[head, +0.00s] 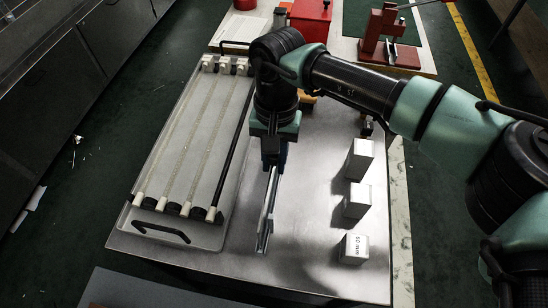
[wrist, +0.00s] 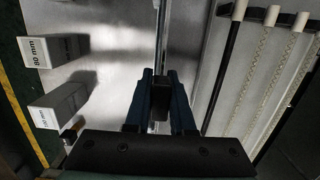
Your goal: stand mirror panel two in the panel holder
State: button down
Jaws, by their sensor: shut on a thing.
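My gripper (head: 274,160) points down over the metal table, its blue fingers closed around a dark block (wrist: 161,101) in the wrist view. I take this block to be part of mirror panel two, but the panel's face cannot be made out. A long, narrow, shiny metal strip (head: 268,205) runs from below the fingers toward the near table edge, with a forked, channel-like near end. It also shows in the wrist view (wrist: 162,35). It may be the panel holder, the panel seen edge-on, or both; I cannot tell whether the panel sits in a slot.
A pale tray (head: 214,237) with long rods and black handles lies left of the strip. Several white blocks, one (head: 354,249) nearest the front edge, stand in a row on the right. A red box (head: 311,18) and red press (head: 384,35) stand at the back.

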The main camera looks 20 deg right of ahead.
jog(key=shift+f+b, duration=0.8)
jog(key=shift+f, duration=0.25)
jog(key=c, duration=0.7)
grip_release()
jog(key=r, duration=0.4)
jog(key=w+r, duration=0.1)
jog(key=r, duration=0.3)
jog(key=d+r, duration=0.1)
jog(key=r, duration=0.4)
jog(key=shift+w+p, duration=0.2)
jog(key=shift+p, duration=0.1)
jog(key=shift+a, duration=0.1)
